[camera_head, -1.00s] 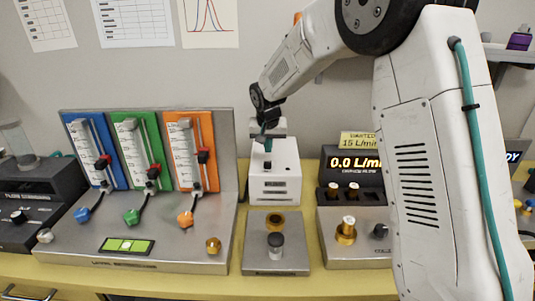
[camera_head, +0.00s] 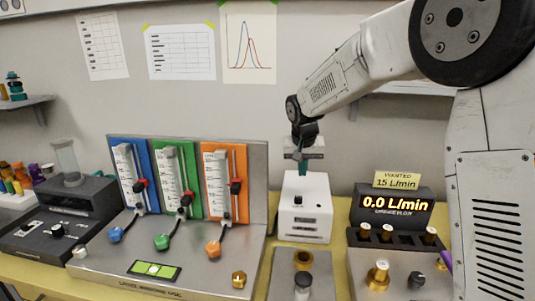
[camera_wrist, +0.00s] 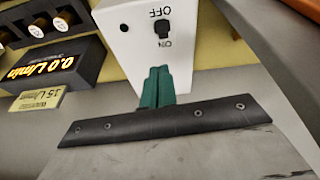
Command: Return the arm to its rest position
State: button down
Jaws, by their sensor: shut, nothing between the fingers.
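My gripper (camera_head: 304,166) hangs from my arm just above and behind the white box (camera_head: 305,208) in the head view. Its teal fingers are together with nothing between them. In the wrist view the shut gripper (camera_wrist: 156,76) points at the same white box (camera_wrist: 130,35), whose face carries a black switch (camera_wrist: 162,29) marked ON and OFF. I cannot tell whether the fingertips touch the box. My upper arm crosses the right side of the head view.
A metal panel (camera_head: 200,255) with blue, green and orange flow gauges stands left of the box. A display (camera_head: 392,206) reading 0.0 L/min stands to the right, with brass fittings (camera_head: 378,275) before it. Papers hang on the wall behind.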

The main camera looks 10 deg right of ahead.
jog(key=s+d+r+n+g, duration=0.1)
jog(key=s+d+r, duration=0.1)
jog(key=s, duration=1.9)
jog(key=s+d+r+n+y, duration=0.1)
jog(key=s+r, duration=0.1)
jog(key=s, duration=2)
jog(key=shift+s+d+r+n+g, duration=0.2)
jog(key=shift+d+n+g, duration=0.2)
